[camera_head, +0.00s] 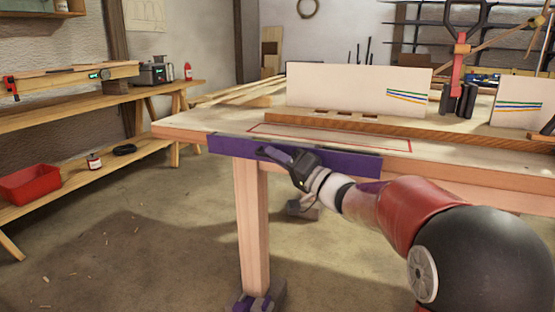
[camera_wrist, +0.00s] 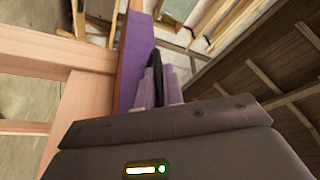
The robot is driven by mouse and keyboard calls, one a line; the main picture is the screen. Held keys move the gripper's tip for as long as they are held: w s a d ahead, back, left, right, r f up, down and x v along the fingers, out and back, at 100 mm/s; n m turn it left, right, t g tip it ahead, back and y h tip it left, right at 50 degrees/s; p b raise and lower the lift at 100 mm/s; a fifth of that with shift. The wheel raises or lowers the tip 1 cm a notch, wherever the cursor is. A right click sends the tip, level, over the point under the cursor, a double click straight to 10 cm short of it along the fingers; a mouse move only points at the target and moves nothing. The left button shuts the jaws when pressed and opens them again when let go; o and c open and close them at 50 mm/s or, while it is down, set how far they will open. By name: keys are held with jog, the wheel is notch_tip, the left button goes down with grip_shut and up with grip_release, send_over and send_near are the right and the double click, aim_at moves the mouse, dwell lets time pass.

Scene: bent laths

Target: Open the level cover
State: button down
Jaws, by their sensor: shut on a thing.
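The level cover appears to be the long purple panel (camera_head: 232,147) along the front edge of the workbench (camera_head: 190,121). It stands upright against the edge, and its right part runs behind my gripper. My gripper (camera_head: 275,154) is at the left-middle of this panel, shut on a dark curved piece at its face, which looks like a handle. In the wrist view the purple panel (camera_wrist: 136,58) runs away from my gripper (camera_wrist: 168,85), with the dark piece between the fingers. The exact grip is partly hidden by the fingers. No level shows behind the panel.
A red-outlined rectangle (camera_head: 400,142) marks the bench top behind the panel. A wooden strip (camera_head: 350,124) and white boards (camera_head: 350,88) stand farther back. A bench leg (camera_head: 252,215) stands below the panel. The floor in front is clear. A red bin (camera_head: 30,184) lies left.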

jog(key=shift+s+a+f+n+g+y+b, duration=0.1)
jog(key=shift+s+f+n+g+y+b, duration=0.4)
jog(key=shift+n+b, duration=1.25)
jog(key=shift+s+a+f+n+g+y+b, duration=0.1)
jog(key=shift+f+n+g+y+b, duration=0.75)
jog(key=shift+n, duration=1.55)
jog(key=shift+s+a+f+n+g+y+b, duration=0.1)
jog(key=shift+s+f+n+g+y+b, duration=0.45)
jog(key=shift+n+b, duration=1.35)
jog(key=shift+w+r+n+y, duration=0.2)
jog(key=shift+w+n+y, duration=0.05)
jog(key=shift+y, duration=0.05)
jog(key=c, duration=1.5)
grip_release()
jog(key=v, duration=0.7)
jog(key=shift+s+d+f, duration=0.1)
jog(key=shift+s+d, duration=0.05)
jog(key=shift+d, duration=0.2)
jog(key=shift+d, duration=0.1)
